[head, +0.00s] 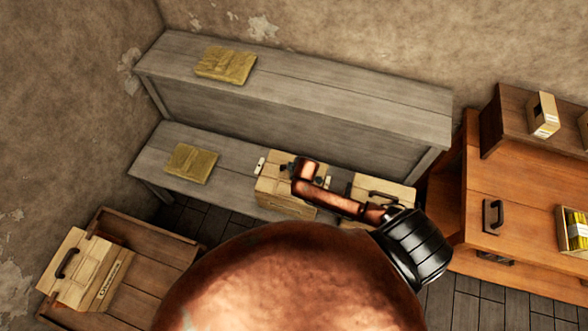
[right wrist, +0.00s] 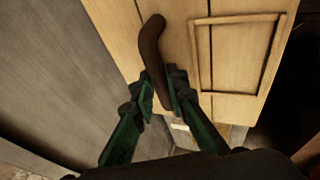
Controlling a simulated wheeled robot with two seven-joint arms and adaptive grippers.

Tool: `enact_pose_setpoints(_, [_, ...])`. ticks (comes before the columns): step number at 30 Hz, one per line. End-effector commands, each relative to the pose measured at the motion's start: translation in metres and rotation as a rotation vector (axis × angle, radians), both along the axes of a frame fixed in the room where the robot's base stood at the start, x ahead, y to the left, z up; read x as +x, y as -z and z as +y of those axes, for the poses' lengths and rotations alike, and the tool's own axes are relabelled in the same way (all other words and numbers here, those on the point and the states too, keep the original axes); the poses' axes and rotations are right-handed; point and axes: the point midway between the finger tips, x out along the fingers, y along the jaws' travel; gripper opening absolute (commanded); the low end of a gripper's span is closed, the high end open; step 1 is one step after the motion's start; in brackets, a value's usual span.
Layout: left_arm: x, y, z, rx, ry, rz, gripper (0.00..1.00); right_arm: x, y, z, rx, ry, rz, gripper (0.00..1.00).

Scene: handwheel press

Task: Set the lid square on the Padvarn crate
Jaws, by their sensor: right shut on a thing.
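In the right wrist view my right gripper (right wrist: 161,92) is shut on a dark curved handle (right wrist: 151,42) fixed to a pale wooden lid (right wrist: 114,35). The lid has a raised rectangular frame beside the handle. In the head view a pale crate (head: 275,186) stands on the lower grey bench, partly hidden by my right arm. I cannot tell whether the lid rests on it or hangs above it. The right gripper's fingers are hidden in the head view. No name on the crates is readable, so I cannot tell which is Padvarn. My left gripper is out of view.
Another pale handled box (head: 397,188) stands right of the middle crate. A third handled box (head: 82,252) sits on a brown wooden stand (head: 185,250) at left. Yellowish flat packs (head: 190,163) lie on both grey tiers. A brown cabinet (head: 525,185) is at right.

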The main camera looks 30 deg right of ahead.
Motion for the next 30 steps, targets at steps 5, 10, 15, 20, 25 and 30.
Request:
enact_pose_setpoints(5, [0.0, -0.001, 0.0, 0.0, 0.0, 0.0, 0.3, 0.001, -0.001, 0.0, 0.0, 0.0, -0.003, 0.0])
enact_pose_setpoints(10, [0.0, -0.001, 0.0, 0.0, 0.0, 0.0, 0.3, 0.001, -0.001, 0.0, 0.0, 0.0, -0.003, 0.18])
enact_pose_setpoints(15, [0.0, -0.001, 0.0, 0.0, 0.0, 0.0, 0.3, 0.0, 0.0, 0.0, 0.0, 0.0, -0.001, 0.3])
enact_pose_setpoints(20, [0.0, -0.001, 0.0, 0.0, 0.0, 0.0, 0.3, 0.0, 0.0, 0.0, -0.001, 0.0, -0.001, 0.34])
enact_pose_setpoints(25, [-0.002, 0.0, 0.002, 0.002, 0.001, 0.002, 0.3, -0.002, 0.001, 0.0, -0.001, 0.001, 0.002, 0.34])
enact_pose_setpoints(30, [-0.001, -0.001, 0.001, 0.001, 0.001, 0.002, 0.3, -0.007, -0.01, 0.001, -0.001, 0.0, 0.001, 0.34])
